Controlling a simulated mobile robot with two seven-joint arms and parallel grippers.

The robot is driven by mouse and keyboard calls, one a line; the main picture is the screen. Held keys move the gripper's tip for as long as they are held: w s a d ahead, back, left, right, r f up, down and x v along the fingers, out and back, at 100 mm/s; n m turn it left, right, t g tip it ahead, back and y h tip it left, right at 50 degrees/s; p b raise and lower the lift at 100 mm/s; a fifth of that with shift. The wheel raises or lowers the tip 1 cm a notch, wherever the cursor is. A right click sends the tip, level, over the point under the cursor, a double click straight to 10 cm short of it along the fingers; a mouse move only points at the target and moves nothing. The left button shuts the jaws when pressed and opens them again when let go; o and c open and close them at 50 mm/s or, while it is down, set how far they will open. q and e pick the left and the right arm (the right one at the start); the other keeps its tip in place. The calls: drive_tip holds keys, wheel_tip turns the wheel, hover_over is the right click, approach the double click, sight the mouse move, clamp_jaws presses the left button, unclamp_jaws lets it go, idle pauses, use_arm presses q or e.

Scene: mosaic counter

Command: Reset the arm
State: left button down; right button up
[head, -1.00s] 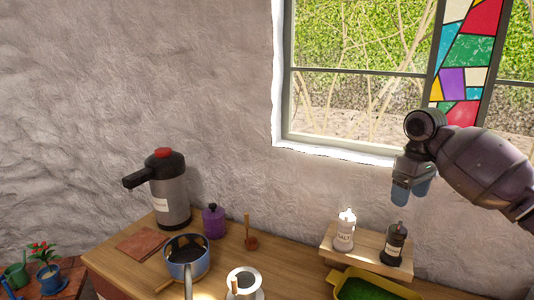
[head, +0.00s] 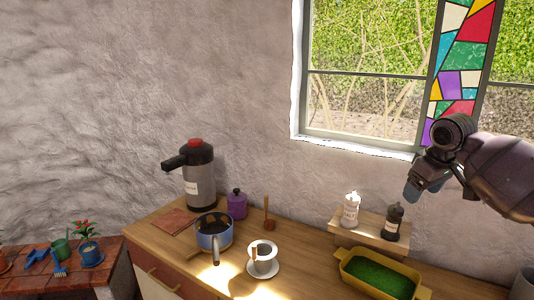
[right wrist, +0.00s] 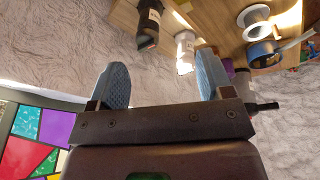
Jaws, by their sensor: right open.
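My right gripper (head: 418,186) is at the right of the head view, raised above the counter near the wall and below the window. In the right wrist view its two blue fingers (right wrist: 160,85) stand apart with nothing between them. The black pepper bottle (head: 394,222) and the white salt bottle (head: 351,210) stand on a small wooden shelf (head: 367,238) below and to the left of the gripper. Both bottles also show upside down in the right wrist view. My left gripper is not in the head view.
On the counter (head: 300,255) are a dispenser flask (head: 198,175), a blue pot (head: 214,235), a purple jar (head: 237,205), a white cup on a saucer (head: 263,258) and a yellow tray (head: 410,281) with a green inside. Potted plants stand at the far left. The window (head: 365,75) is behind the gripper.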

drive_tip(key=w+a+n+t+y, duration=0.2)
drive_tip(key=w+a+t, duration=0.4)
drive_tip(key=a+t, duration=0.15)
drive_tip(key=s+a+f+t+y, duration=0.1)
drive_tip(key=s+a+f+t, duration=0.1)
drive_tip(key=s+f, duration=0.3)
drive_tip(key=s+a+f+t+y, duration=0.1)
drive_tip(key=s+a+f+t, duration=0.1)
drive_tip(key=f, duration=0.6)
use_arm(q)
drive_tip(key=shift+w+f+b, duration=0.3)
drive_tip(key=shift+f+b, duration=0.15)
drive_tip(key=shift+b, duration=0.55)
use_arm(e)
drive_tip(key=s+d+f+m+g+h, duration=0.1)
drive_tip(key=s+f+m+h, duration=0.1)
drive_tip(key=s+f, duration=1.1)
drive_tip(key=s+d+f+m+g+h, duration=0.1)
drive_tip(key=s+f+m+g+h, duration=0.1)
drive_tip(key=s+f, duration=1.2)
drive_tip(key=s+m, duration=0.1)
drive_tip(key=s, duration=0.5)
drive_tip(key=shift+f+m, duration=0.25)
drive_tip(key=shift+m, duration=0.15)
